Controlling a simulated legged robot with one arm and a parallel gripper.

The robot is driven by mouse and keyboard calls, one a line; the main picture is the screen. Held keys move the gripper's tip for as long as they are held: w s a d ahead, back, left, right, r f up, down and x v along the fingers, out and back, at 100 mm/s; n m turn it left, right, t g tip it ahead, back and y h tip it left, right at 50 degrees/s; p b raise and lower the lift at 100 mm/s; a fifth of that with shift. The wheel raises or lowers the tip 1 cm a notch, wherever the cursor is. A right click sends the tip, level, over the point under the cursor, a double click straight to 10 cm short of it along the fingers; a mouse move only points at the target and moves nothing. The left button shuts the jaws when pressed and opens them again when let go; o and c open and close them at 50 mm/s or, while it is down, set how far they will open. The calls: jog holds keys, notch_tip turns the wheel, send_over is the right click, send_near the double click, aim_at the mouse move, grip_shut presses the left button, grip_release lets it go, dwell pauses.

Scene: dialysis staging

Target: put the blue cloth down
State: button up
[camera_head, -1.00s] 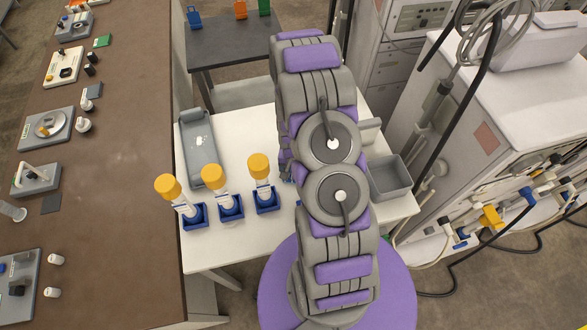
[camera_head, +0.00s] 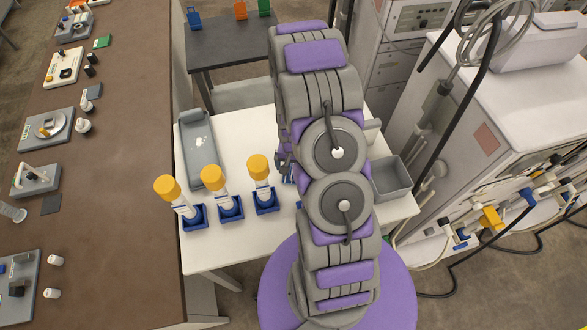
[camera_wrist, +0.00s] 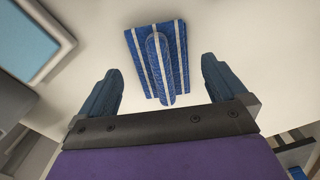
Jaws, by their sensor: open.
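The blue cloth (camera_wrist: 175,50) with white stripes lies on the white table top (camera_wrist: 130,20) in the wrist view, with a raised fold along its middle. My gripper (camera_wrist: 165,85) is open, its two dark blue fingers spread wide to either side of the cloth's near end, and I see no contact. In the head view only a small blue bit shows beside my arm; my arm hides the rest of the cloth and the gripper.
Several yellow-capped tubes stand in blue holders (camera_head: 264,204) on the white table. A long grey tray (camera_head: 194,160) lies at the table's left and a grey bin (camera_head: 392,180) at its right. A white machine (camera_head: 480,110) with hoses stands to the right.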

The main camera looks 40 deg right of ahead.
notch_tip(320, 180, up, 9)
jog(key=shift+f, duration=0.15)
dwell(0.8)
